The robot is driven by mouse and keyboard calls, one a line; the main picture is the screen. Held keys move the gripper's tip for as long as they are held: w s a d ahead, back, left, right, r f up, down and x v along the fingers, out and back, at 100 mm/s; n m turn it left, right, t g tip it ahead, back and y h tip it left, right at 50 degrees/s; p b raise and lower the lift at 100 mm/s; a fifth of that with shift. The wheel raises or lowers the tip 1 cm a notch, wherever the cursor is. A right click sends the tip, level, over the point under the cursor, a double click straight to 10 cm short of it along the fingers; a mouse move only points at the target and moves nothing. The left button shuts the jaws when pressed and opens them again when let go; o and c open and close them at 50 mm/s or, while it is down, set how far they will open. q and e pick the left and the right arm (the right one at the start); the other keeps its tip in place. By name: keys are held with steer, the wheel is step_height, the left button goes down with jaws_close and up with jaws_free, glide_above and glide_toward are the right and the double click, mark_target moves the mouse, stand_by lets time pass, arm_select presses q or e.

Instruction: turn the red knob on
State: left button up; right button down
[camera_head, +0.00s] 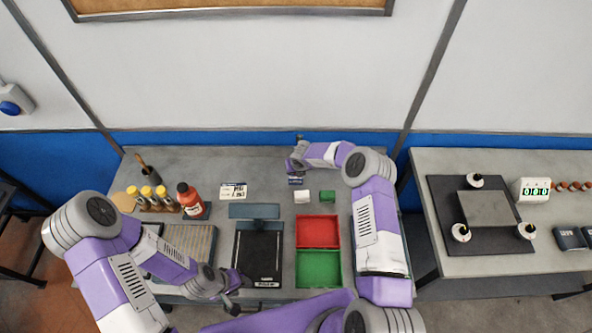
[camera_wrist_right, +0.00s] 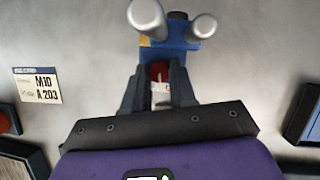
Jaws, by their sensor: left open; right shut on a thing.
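The red knob (camera_wrist_right: 159,71) shows in the right wrist view on a blue fixture (camera_wrist_right: 178,45) with two pale rounded posts. My right gripper (camera_wrist_right: 159,80) has one finger on each side of the knob and is shut on it. In the head view my right gripper (camera_head: 296,168) is at the back of the bench and the arm hides the knob. My left gripper (camera_head: 234,294) is open and empty near the front edge of the bench, by the black tray.
On the bench (camera_head: 170,160) are a red tray (camera_head: 318,232), a green tray (camera_head: 319,269), an orange-red bottle (camera_head: 190,200), several yellow-capped vials and small white and green blocks. A printed card (camera_wrist_right: 38,86) lies left of the fixture. A second table stands at the right.

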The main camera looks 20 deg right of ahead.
arm_select(q)
steer(key=shift+f+b, duration=0.4)
steer(key=shift+f, duration=0.05)
arm_select(e)
steer(key=shift+d+n+y, duration=0.15)
steer(key=shift+n+y, duration=0.55)
steer(key=shift+n, duration=0.9)
steer(key=c, duration=0.9)
jaws_free()
arm_select(q)
steer(key=shift+r, duration=0.1)
arm_select(e)
steer(key=shift+r, duration=0.1)
